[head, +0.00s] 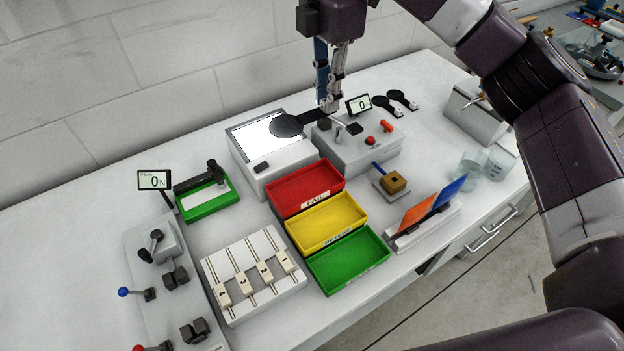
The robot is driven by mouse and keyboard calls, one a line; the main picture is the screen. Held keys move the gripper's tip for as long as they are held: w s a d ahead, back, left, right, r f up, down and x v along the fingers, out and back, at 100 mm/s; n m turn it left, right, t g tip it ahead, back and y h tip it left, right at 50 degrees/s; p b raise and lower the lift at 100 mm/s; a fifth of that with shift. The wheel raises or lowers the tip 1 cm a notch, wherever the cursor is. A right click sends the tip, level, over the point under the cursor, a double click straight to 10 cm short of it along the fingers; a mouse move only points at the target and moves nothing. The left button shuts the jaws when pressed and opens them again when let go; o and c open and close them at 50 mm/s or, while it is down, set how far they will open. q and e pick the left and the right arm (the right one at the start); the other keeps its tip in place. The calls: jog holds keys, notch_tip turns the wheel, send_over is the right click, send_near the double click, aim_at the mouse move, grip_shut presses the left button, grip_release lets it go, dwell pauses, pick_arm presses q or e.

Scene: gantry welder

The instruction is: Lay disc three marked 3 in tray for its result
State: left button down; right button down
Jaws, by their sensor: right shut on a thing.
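My right gripper (329,103) reaches down from the top and is shut on the handle of a black disc (286,126). The disc is over the right part of a lit white panel (258,138) on a grey box; I cannot tell whether it touches the panel. No number is readable on it. Two more black discs with handles (381,103) (402,97) lie on the bench at the back right. A red tray labelled FAIL (305,203), a yellow tray (325,244) with an unclear label and a green tray (347,287) stand in a row, all empty. My left gripper is not in view.
A grey tester (362,153) with a red button and small display stands right of the lit box. A wooden block (393,181), upright orange and blue plates (418,213), glass beakers (481,162) and a slotted white rack (252,272) surround the trays. A lever fixture (157,245) is left.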

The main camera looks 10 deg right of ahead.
jog(key=p, duration=0.3)
send_over(324, 180)
notch_tip(324, 180, down, 15)
jog(key=shift+r, duration=0.1)
notch_tip(324, 180, down, 4)
jog(key=shift+p, duration=0.35)
jog(key=shift+f, duration=0.2)
jog(key=shift+f, duration=0.1)
jog(key=shift+f+b, duration=0.55)
jog(key=c, duration=1.9)
grip_release()
jog(key=shift+r, duration=0.15)
